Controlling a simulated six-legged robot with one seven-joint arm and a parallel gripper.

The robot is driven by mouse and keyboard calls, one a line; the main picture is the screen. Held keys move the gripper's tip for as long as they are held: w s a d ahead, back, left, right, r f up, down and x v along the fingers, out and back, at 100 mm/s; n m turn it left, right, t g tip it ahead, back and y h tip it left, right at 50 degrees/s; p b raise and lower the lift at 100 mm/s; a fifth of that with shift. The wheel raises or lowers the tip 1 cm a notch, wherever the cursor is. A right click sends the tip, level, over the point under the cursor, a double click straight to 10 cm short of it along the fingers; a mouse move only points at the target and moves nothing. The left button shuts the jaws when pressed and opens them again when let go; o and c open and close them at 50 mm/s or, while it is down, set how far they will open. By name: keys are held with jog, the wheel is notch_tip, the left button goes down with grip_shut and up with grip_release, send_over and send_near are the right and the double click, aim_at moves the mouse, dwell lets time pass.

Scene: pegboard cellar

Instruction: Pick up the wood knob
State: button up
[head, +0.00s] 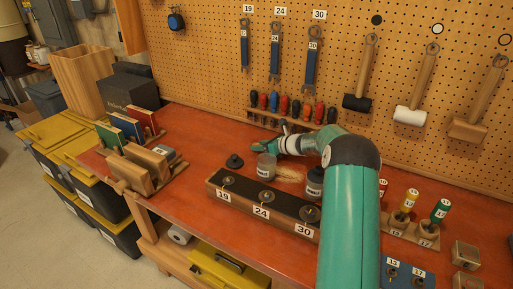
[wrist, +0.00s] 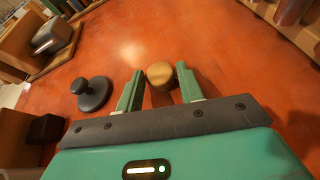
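The wood knob (wrist: 160,73) is round and golden brown and sits on the red-orange bench top in the wrist view. My gripper (wrist: 158,80) is open, with its two green fingers spread to either side of the knob. The knob is at the level of the fingertips, nearer the right finger, with a gap on the left; whether the right finger touches it I cannot tell. In the head view my gripper (head: 258,148) is low over the back of the bench, and I cannot make out the wood knob there.
A black knob (wrist: 93,92) stands left of my gripper, also in the head view (head: 235,161). A glass jar (head: 267,168), a dark jar (head: 315,182) and a numbered block (head: 245,205) stand in front of the gripper. Screwdrivers (head: 290,107) hang along the pegboard (head: 210,60) behind.

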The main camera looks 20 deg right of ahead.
jog(key=shift+w+a+f, duration=0.15)
jog(key=shift+w, duration=0.1)
jog(key=c, duration=0.6)
jog(key=shift+r, duration=0.4)
jog(key=r, duration=0.3)
jog(key=shift+s, duration=0.2)
jog(key=s+a+r, duration=0.3)
jog(key=s+r, duration=0.6)
jog(key=s, duration=0.4)
jog(key=shift+s+a+r, duration=0.15)
jog(key=shift+a, duration=0.1)
